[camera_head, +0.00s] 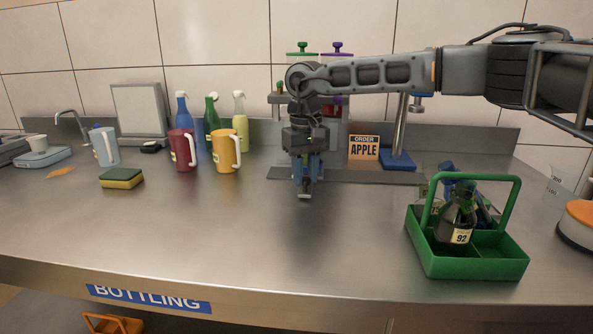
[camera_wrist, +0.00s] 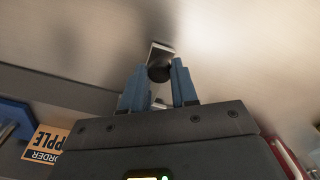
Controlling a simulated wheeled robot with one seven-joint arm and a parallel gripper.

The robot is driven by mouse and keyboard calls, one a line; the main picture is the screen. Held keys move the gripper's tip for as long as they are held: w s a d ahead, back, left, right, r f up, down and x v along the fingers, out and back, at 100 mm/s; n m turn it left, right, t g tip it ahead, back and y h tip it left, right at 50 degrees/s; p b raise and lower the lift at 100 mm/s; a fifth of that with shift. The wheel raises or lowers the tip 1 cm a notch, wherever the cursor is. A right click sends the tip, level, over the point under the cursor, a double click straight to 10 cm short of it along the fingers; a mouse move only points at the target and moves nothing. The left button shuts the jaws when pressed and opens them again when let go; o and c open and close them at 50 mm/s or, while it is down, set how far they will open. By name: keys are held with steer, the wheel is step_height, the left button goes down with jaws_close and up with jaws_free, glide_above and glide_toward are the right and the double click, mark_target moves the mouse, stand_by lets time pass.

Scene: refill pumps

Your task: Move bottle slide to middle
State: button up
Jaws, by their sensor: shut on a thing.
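My gripper (camera_head: 306,186) points down at the counter in front of the pump stand, with its blue fingers low. In the wrist view my gripper (camera_wrist: 158,82) is closed around a dark round knob (camera_wrist: 159,73). A pale metal tab (camera_wrist: 160,53) shows beyond the knob; I take these for parts of the bottle slide. A small metal end (camera_head: 305,196) shows under the fingers in the head view. A dark flat rail (camera_head: 370,176) runs along the counter to the right of the fingers. My gripper and arm hide much of the slide and stand.
The sign "ORDER APPLE" (camera_head: 364,151) stands behind the rail, beside a blue-based post (camera_head: 398,159). A green caddy (camera_head: 470,268) holds dark bottles, one labelled 92, at right front. Yellow (camera_head: 226,152) and red (camera_head: 182,150) jugs stand left. The front middle counter is clear.

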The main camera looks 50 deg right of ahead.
steer(key=shift+s+d+p, duration=0.25)
steer(key=shift+s+d, duration=1.3)
steer(key=shift+s, duration=0.45)
steer(key=shift+s+d+p, duration=0.25)
steer(key=shift+s+d, duration=1.35)
steer(key=shift+s, duration=0.45)
steer(key=shift+s+d+p, duration=0.25)
steer(key=shift+s+d, duration=1.3)
steer(key=shift+s, duration=0.45)
steer(key=shift+s+d, duration=0.3)
steer(key=shift+s, duration=0.05)
steer(key=o, duration=0.9)
steer(key=shift+o, duration=0.2)
step_height(320, 180, up, 8)
steer(key=shift+f, duration=0.1)
